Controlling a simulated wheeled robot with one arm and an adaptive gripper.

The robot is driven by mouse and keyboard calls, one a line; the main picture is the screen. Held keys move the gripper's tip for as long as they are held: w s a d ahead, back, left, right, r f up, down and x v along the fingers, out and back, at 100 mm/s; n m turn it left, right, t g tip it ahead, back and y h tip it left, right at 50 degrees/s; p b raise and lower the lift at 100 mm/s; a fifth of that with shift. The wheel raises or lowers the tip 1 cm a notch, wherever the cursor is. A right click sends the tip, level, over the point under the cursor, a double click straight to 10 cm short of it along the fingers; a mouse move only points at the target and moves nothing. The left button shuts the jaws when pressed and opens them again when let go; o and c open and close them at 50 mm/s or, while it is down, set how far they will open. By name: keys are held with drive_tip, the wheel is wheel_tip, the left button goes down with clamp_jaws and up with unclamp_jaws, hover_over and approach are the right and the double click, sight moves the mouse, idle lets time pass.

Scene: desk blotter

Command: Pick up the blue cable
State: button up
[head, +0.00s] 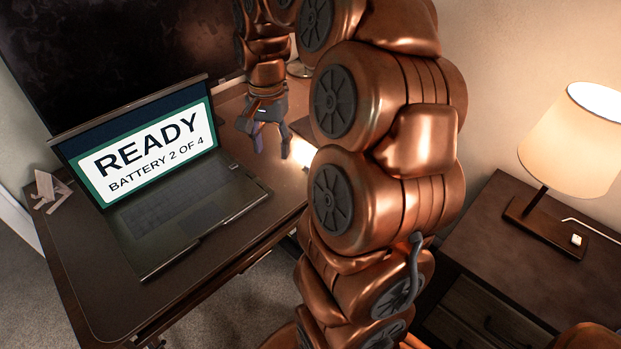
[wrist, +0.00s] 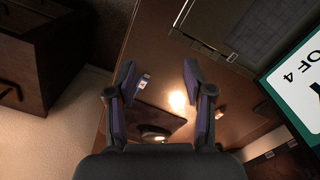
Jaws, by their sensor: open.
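My gripper (head: 271,148) is open above the desk, to the right of the laptop, with its fingers pointing down. In the wrist view, my gripper (wrist: 158,88) shows two purple-grey fingers set wide apart with no object held between them. A small pale, bluish piece (wrist: 144,81) shows just beside the left finger in the wrist view. It may be an end of the blue cable, but it is too small to tell. No length of blue cable shows clearly in either view. My arm hides part of the desk in the head view.
An open laptop (head: 190,205) stands on the desk (head: 105,290), its screen reading "READY BATTERY 2 OF 4". A dark flat blotter (wrist: 150,121) lies below the fingers. A lit lamp (head: 580,130) and a white cable (head: 592,228) are on the right-hand cabinet (head: 490,240).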

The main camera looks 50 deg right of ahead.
drive_tip(key=d+f+m+b, duration=0.1)
drive_tip(key=d+f+m, duration=0.1)
drive_tip(key=d, duration=0.2)
drive_tip(key=w+d+f+m+b, duration=0.1)
drive_tip(key=d+f+m, duration=0.1)
drive_tip(key=d, duration=0.3)
drive_tip(key=d+f+m+b, duration=0.1)
drive_tip(key=d+f+m, duration=0.1)
drive_tip(key=d, duration=0.3)
drive_tip(key=shift+w+d+f+b, duration=0.2)
drive_tip(key=shift+w+f+b, duration=0.15)
drive_tip(key=shift+f, duration=0.3)
drive_tip(key=shift+s+f, duration=0.1)
drive_tip(key=shift+f, duration=1.15)
drive_tip(key=f, duration=0.4)
drive_tip(key=shift+s+a, duration=0.1)
drive_tip(key=shift+a, duration=0.3)
drive_tip(key=shift+f, duration=0.55)
drive_tip(key=c, duration=0.9)
drive_tip(key=shift+r, duration=0.1)
